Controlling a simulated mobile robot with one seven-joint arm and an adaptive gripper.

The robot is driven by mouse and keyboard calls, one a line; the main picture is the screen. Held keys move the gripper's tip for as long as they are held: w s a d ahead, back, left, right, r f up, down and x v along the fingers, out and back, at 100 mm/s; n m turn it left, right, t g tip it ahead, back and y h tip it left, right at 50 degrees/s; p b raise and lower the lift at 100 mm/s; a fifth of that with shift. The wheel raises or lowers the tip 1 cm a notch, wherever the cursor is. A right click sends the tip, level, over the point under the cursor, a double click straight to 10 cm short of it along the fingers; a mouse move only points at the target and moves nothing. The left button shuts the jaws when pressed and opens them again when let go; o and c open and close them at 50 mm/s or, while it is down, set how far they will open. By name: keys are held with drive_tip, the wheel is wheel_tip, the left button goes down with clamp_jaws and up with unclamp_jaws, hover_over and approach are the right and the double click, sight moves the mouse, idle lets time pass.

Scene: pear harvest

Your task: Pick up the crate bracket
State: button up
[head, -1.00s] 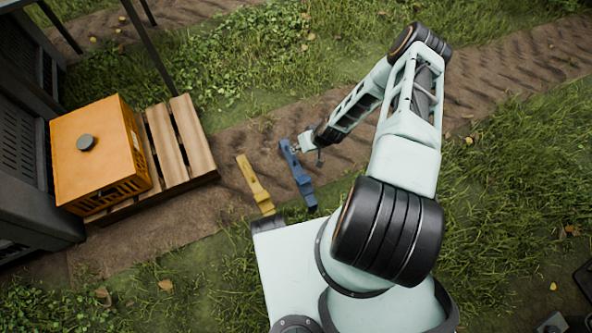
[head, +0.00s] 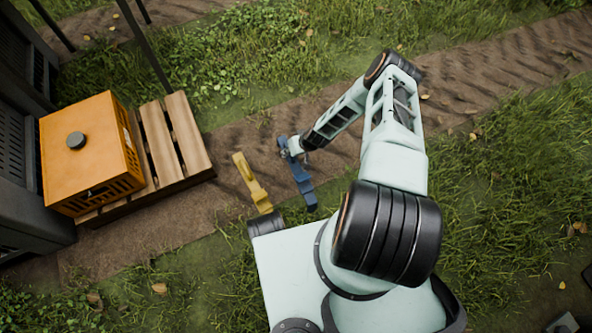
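Two long bracket-like pieces lie on the dirt strip in front of my base; which one is the crate bracket I cannot tell. The blue piece (head: 302,184) is on the right, and the yellow piece (head: 253,184) is on the left, apart from it. My gripper (head: 289,153) is at the far end of the blue piece, overlapping it in this view. Whether the fingers touch it, or are open or shut, is too small to tell. The gripper partly hides the blue piece's far end.
An orange crate (head: 75,150) with a dark round knob stands on a wooden pallet (head: 184,135) at the left. Dark grey cabinets or panels (head: 30,215) rise at the left edge. Grass (head: 500,215) and open dirt lie to the right.

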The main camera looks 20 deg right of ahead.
drive_tip(key=shift+c, duration=0.7)
clamp_jaws()
drive_tip(key=shift+r, duration=0.15)
